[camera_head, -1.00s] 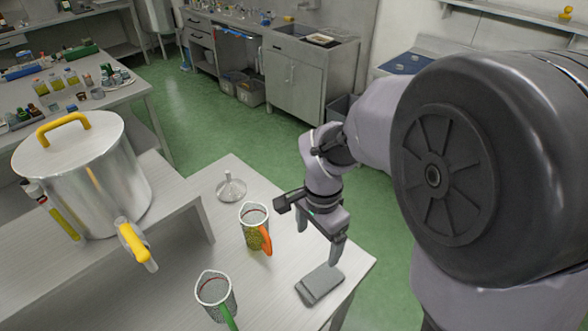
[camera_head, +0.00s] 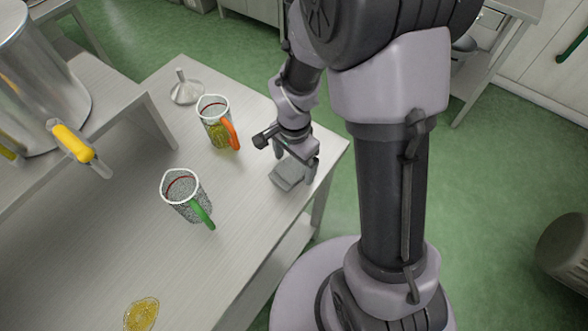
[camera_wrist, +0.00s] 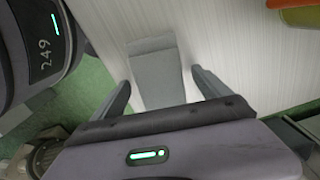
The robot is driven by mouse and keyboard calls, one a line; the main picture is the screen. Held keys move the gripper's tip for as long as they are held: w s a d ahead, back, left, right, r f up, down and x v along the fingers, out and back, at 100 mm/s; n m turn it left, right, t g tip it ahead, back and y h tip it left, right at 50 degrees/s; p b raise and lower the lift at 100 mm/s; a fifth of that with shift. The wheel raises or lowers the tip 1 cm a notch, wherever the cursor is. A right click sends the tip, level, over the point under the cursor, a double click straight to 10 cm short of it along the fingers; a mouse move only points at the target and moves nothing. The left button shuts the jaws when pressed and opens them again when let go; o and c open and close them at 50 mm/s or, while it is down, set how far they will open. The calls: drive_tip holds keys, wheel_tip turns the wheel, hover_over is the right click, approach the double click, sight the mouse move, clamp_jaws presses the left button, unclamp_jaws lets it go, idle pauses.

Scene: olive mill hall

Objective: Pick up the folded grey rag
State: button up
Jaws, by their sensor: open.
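The folded grey rag (camera_head: 287,177) lies flat on the light table near its right edge. In the wrist view the rag (camera_wrist: 156,75) runs upward from between my fingers. My gripper (camera_head: 295,160) is low over the rag, pointing down. In the wrist view my gripper (camera_wrist: 160,80) is open, with one finger on each side of the rag and a gap at both sides. The rag's near end is hidden behind the gripper body. I cannot tell whether the fingertips touch the table.
A funnel (camera_head: 186,90) stands farther back. A yellow round piece (camera_head: 141,314) lies at the front. A steel pot (camera_head: 40,95) stands on a raised shelf.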

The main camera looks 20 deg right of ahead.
sight(296, 169)
drive_tip(key=shift+r, duration=0.1)
drive_tip(key=c, duration=1.5)
drive_tip(key=shift+o, duration=0.2)
drive_tip(key=shift+r, duration=0.15)
drive_tip(key=r+p, duration=0.1)
drive_tip(key=s+r+p, duration=0.1)
drive_tip(key=r, duration=0.1)
drive_tip(key=shift+r, duration=0.25)
drive_tip(key=s, duration=0.4)
drive_tip(key=s+p, duration=0.1)
drive_tip(key=s, duration=0.1)
drive_tip(key=shift+s+d+r, duration=0.3)
drive_tip(key=shift+s+d, duration=0.05)
drive_tip(key=shift+d, duration=0.05)
drive_tip(key=s+b, duration=0.8)
drive_tip(key=b, duration=0.3)
drive_tip(key=shift+d+r+b, duration=0.3)
drive_tip(key=shift+d+b, duration=0.05)
drive_tip(key=shift+d, duration=0.1)
